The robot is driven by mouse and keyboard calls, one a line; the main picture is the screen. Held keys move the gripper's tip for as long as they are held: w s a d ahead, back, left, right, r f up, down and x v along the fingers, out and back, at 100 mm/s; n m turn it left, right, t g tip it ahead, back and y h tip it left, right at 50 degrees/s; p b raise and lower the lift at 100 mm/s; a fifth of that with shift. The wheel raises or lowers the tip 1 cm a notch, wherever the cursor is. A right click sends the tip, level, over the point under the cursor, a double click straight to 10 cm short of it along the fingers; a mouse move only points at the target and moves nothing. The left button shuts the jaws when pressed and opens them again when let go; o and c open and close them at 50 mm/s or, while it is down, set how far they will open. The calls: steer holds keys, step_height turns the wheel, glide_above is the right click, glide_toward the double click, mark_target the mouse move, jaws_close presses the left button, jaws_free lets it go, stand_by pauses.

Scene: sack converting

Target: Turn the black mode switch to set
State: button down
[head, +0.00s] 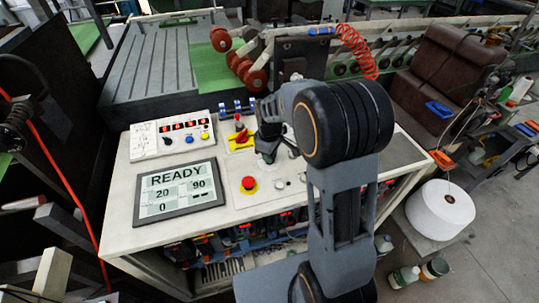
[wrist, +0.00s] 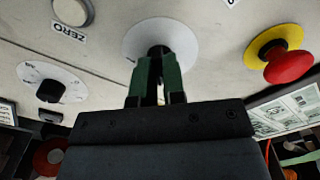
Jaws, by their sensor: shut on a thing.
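The black mode switch (wrist: 158,51) stands at the middle of a round white plate (wrist: 185,35) on the panel in the wrist view. The green fingers of my gripper (wrist: 158,72) are shut on it from both sides. Most of the switch is hidden between the fingers, so its pointer and the setting it faces cannot be read. In the head view my gripper (head: 268,156) is down at the console top, right of the screen, and my wrist covers the switch.
A red mushroom button (head: 249,183) on yellow stands close by, also in the wrist view (wrist: 288,66). Another black knob (wrist: 50,91) and a round button (wrist: 72,11) by a ZERO label are left there. The screen (head: 178,190) reads READY, 20, 90, 0.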

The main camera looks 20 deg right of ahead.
steer(key=c, duration=1.2)
jaws_free()
steer(key=shift+r, duration=0.1)
step_height(320, 180, up, 14)
steer(key=shift+b, duration=0.45)
steer(key=s+f+m+t, duration=0.3)
steer(key=s+m, duration=0.6)
steer(key=s, duration=0.7)
steer(key=shift+s+t, duration=0.4)
steer(key=shift+t, duration=0.2)
